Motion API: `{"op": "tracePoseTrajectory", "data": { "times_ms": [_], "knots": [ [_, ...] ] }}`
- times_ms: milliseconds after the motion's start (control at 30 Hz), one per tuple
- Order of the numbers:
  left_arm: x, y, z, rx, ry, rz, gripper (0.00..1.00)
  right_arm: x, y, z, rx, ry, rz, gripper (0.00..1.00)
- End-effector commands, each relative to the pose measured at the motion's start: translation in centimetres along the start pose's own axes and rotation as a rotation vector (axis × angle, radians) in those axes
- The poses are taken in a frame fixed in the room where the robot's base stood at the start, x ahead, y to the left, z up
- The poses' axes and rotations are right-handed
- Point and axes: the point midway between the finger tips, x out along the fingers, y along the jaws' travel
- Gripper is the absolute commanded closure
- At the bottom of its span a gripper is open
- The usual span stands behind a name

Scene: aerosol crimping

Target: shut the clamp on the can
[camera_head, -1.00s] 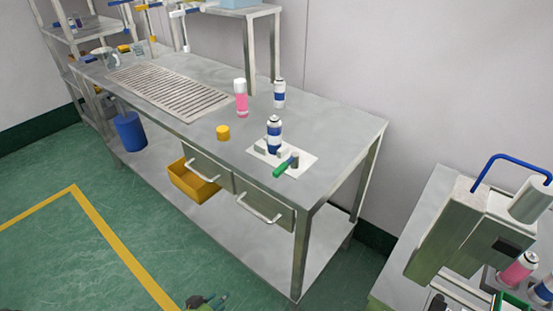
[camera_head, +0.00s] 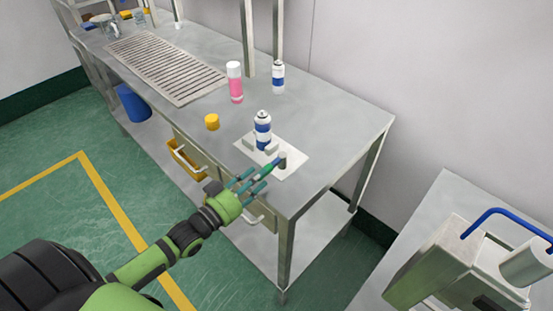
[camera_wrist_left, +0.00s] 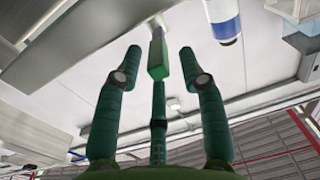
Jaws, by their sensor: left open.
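The blue and white can (camera_head: 262,132) stands upright on a pale plate (camera_head: 291,153) on the steel bench, beside a pale block. The clamp's green handle (camera_head: 270,168) sticks out from its grey post (camera_head: 282,160) toward the bench's front edge. My left gripper (camera_head: 254,179) is open at the handle's outer end. In the left wrist view the green handle (camera_wrist_left: 158,58) appears between the spread fingers, with no clear contact. The can (camera_wrist_left: 224,20) shows at the top there, right of the handle. The fingers partly hide the handle in the head view. My right gripper is out of view.
A drawer (camera_head: 195,163) is under the front edge. A machine with a blue handle (camera_head: 500,216) is at right.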

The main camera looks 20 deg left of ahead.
Motion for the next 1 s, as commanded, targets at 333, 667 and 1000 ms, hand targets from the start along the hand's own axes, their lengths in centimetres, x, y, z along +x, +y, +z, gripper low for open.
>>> {"op": "tracePoseTrajectory", "data": {
  "times_ms": [333, 667, 1000],
  "knots": [
    [4.9, 0.0, -0.2, 0.002, 0.001, -0.001, 0.60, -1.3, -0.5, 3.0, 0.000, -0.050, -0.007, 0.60],
    [6.2, 0.0, 0.0, 0.001, -0.001, 0.000, 0.60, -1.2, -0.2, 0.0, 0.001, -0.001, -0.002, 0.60],
    [6.2, 0.0, 0.0, 0.001, 0.000, 0.000, 1.00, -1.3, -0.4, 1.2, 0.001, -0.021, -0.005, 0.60]
  ]
}}
